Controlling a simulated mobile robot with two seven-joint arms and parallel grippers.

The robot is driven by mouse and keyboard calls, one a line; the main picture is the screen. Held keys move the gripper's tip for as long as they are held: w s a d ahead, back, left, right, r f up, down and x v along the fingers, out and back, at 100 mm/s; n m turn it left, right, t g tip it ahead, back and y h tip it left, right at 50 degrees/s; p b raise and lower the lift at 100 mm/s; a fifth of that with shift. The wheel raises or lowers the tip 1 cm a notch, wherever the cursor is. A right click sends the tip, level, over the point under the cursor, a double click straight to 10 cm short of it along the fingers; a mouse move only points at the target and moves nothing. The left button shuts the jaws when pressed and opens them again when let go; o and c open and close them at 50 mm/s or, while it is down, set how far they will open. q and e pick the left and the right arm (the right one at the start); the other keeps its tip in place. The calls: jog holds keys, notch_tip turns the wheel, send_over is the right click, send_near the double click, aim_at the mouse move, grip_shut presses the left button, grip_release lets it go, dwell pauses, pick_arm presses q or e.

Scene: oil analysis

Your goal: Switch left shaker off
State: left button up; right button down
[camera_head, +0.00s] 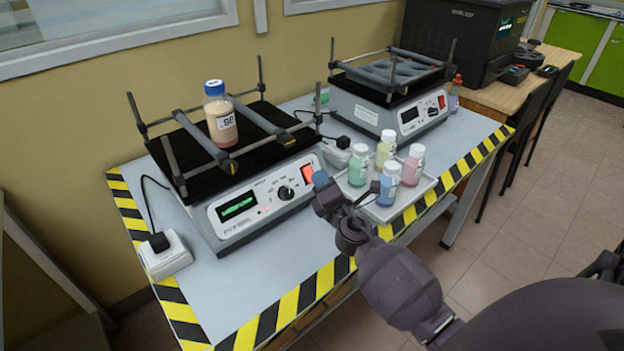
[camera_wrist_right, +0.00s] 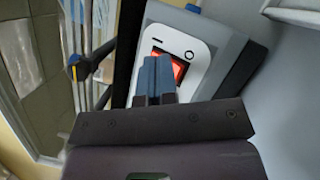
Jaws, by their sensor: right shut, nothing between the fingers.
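The left shaker (camera_head: 255,205) stands on the left of the table, with a lit green display, a black knob and a red rocker switch (camera_head: 307,172) on its front panel. One blue-capped bottle (camera_head: 220,115) stands on its black platform. My right gripper (camera_head: 322,180) is shut and empty, its fingertips close to the red switch. In the right wrist view the shut fingers (camera_wrist_right: 155,78) overlap the lit red switch (camera_wrist_right: 178,66), between the line and circle marks. I cannot tell whether they touch it. My left gripper is out of view.
A second shaker (camera_head: 388,100) stands at the back right. A white tray (camera_head: 425,184) with several capped bottles lies just right of my right gripper. A white power socket (camera_head: 165,255) sits at the left edge. The front of the table is clear.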

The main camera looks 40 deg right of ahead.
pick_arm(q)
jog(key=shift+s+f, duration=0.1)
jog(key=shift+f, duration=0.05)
pick_arm(e)
jog(key=shift+w+f, duration=0.1)
jog(key=shift+w, duration=0.05)
dwell(0.5)
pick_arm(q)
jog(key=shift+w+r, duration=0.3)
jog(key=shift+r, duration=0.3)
pick_arm(e)
jog(key=shift+s+r, duration=0.45)
jog(key=shift+s, duration=0.2)
pick_arm(q)
jog(key=shift+p, duration=0.3)
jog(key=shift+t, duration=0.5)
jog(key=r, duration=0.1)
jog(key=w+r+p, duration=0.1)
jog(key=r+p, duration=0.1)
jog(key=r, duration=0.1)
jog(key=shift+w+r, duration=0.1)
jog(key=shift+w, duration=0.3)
pick_arm(e)
jog(key=s+r, duration=0.2)
jog(key=s, duration=0.2)
jog(key=shift+d+r, duration=0.2)
jog(key=shift+r, duration=0.2)
